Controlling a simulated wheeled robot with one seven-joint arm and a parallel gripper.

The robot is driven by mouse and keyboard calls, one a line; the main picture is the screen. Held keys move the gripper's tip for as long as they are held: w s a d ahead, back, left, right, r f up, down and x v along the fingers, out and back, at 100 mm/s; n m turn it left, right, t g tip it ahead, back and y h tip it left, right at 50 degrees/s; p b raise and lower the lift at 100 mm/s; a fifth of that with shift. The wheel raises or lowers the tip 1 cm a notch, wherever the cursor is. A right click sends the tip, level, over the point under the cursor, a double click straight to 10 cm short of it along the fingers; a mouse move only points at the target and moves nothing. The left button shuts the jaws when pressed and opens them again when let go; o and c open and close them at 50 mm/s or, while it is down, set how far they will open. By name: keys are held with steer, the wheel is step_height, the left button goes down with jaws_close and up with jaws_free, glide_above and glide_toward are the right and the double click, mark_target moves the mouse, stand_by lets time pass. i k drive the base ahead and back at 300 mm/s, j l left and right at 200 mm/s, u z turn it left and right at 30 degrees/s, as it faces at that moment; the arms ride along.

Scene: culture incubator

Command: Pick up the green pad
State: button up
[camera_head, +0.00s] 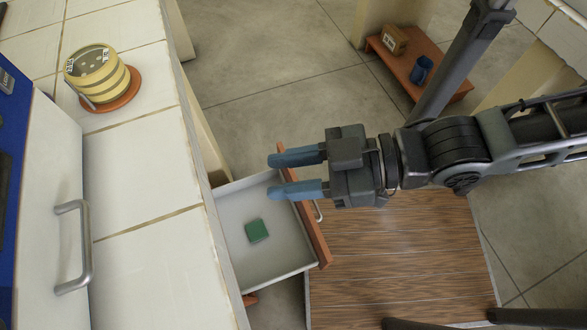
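The green pad (257,230) is a small green square lying flat on the white bottom of an open drawer (257,263). My gripper (272,175) has two blue fingers pointing left, with a clear gap between them. It is open and empty. In the picture its fingertips are above the drawer's upper part, and the pad is lower down, just below the lower finger. I cannot tell the gripper's height over the drawer.
The drawer's wooden front (314,240) has a metal handle. A white tiled counter (130,200) runs along the left, with round stacked dishes (95,72) on an orange coaster (118,100). A silver handle (80,245) is on a white door. A low orange shelf (440,85) holds a box and a blue cup.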

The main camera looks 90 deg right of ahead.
mark_target(256, 230)
steer(key=i+l, duration=0.1)
steer(key=l, duration=0.35)
steer(key=i+l, duration=0.1)
steer(key=l, duration=0.3)
steer(key=i+l, duration=0.1)
steer(key=l, duration=0.35)
steer(key=i+l, duration=0.15)
steer(key=l, duration=0.3)
steer(key=i+l, duration=0.1)
steer(key=l, duration=0.3)
steer(key=i+l, duration=0.1)
steer(key=l, duration=0.35)
steer(key=l+u, duration=1.15)
steer(key=u, duration=1.5)
